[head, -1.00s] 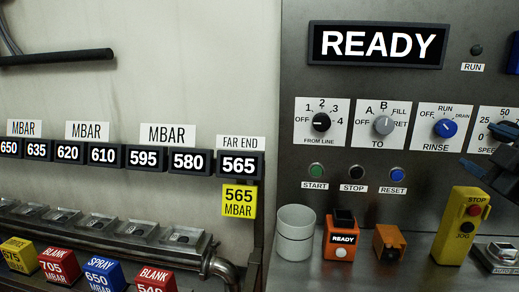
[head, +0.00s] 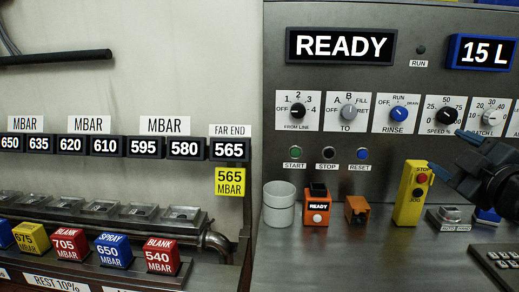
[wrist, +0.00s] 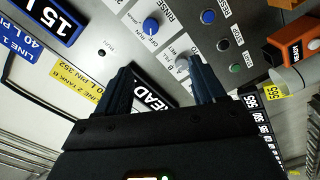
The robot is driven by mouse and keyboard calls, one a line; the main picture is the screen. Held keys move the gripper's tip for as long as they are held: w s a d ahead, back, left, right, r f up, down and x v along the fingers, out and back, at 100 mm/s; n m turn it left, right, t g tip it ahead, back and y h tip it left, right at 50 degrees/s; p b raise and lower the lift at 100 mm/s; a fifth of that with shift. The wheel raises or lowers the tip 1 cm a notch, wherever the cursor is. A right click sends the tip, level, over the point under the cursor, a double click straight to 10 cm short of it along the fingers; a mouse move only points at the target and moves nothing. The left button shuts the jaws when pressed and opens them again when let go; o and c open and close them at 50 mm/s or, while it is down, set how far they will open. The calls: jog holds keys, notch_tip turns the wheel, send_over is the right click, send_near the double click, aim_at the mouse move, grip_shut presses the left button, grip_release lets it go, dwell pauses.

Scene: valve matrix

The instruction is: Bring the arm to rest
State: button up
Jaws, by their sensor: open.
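My gripper (head: 446,150) is at the right of the head view, in front of the control panel (head: 450,20). Its two blue-tipped fingers are apart, with nothing between them. The yellow jog pendant (head: 409,195) shows just left of the lower finger in the picture; I cannot tell how far apart they are in depth. In the wrist view my gripper (wrist: 160,85) also shows open and empty, facing the panel with its READY display (wrist: 152,98) and knobs.
A white cup (head: 278,205), an orange READY box (head: 316,207) and a smaller orange block (head: 357,211) stand on the counter. A keypad (head: 500,262) lies at the lower right. Colored blocks (head: 115,250) line the front left. The counter's middle front (head: 340,262) is clear.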

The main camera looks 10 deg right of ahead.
jog(key=s+a+f+m+g+y, duration=0.1)
jog(key=s+a+f+m, duration=0.2)
jog(key=s+a+f, duration=0.65)
jog(key=s+a+f+m+y, duration=0.1)
jog(key=s+a+f+m, duration=0.45)
jog(key=f, duration=0.65)
jog(key=s+a+f+y, duration=0.1)
jog(key=s+a, duration=0.2)
jog(key=s, duration=0.9)
jog(key=s+a+g+y, duration=0.1)
jog(key=s+a, duration=0.3)
jog(key=s, duration=0.7)
jog(key=shift+s+a+f+g+y, duration=0.15)
jog(key=shift+s+f+g+y, duration=0.15)
jog(key=shift+s+f+y, duration=0.15)
jog(key=shift+w+r+m, duration=0.1)
jog(key=shift+m, duration=0.15)
